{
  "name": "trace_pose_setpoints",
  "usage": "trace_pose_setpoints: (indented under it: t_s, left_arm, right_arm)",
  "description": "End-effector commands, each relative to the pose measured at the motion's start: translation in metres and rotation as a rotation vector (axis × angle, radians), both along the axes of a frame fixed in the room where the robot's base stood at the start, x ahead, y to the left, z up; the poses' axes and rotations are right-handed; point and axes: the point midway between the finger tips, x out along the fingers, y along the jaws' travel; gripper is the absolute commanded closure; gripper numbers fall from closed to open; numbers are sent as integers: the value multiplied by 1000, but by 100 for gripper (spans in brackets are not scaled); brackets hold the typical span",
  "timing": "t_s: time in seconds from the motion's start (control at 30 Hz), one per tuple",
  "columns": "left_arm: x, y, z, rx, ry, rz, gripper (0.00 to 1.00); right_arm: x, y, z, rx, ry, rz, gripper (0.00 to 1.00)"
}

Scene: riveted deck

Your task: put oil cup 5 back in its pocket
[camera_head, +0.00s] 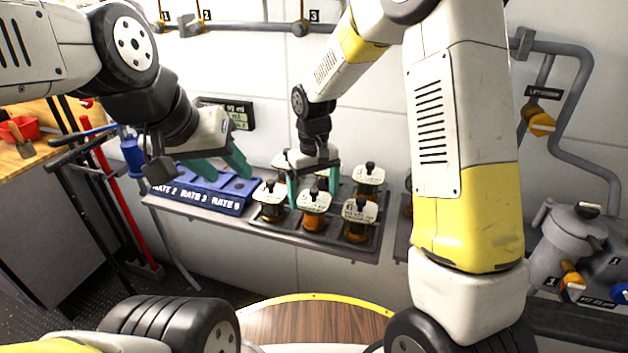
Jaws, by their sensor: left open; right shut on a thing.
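A dark tray (283,228) on the shelf holds several oil cups with pale lids, black knobs and amber bodies. Front-row cups are at the left (270,196), middle (314,212) and right (357,216); another stands at the back right (370,176). The lid numbers are too small to read, so I cannot tell which is cup 5. My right gripper (314,190) reaches down over the tray's middle, shut on an oil cup that its fingers and nearby cups partly hide. My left gripper (217,168) is open and empty above the blue rack, left of the tray.
The blue rack (232,209) is marked RATE 2, RATE 3 and RATE 5. A small dark display (238,115) hangs on the wall behind. A grey pot (568,240) and pipes stand at the right. A red bar (125,195) and workbench are at the left.

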Motion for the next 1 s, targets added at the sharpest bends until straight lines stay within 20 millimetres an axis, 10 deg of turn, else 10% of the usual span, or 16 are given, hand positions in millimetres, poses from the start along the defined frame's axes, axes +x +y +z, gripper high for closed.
trace_pose_setpoints:
  t_s: [0.03,0.07,0.47,1.0]
  left_arm:
    - [0,0,0,0,0,0,55]
    - [0,0,0,0,0,0,55]
    - [0,0,0,0,0,0,55]
    - [0,0,0,0,0,0,55]
  right_arm:
    - [0,0,-2,0,0,0,80]
    - [0,0,-2,0,1,0,2]
    - [1,0,11,1,-3,0,0]
    - [0,0,112,1,-2,-1,0]
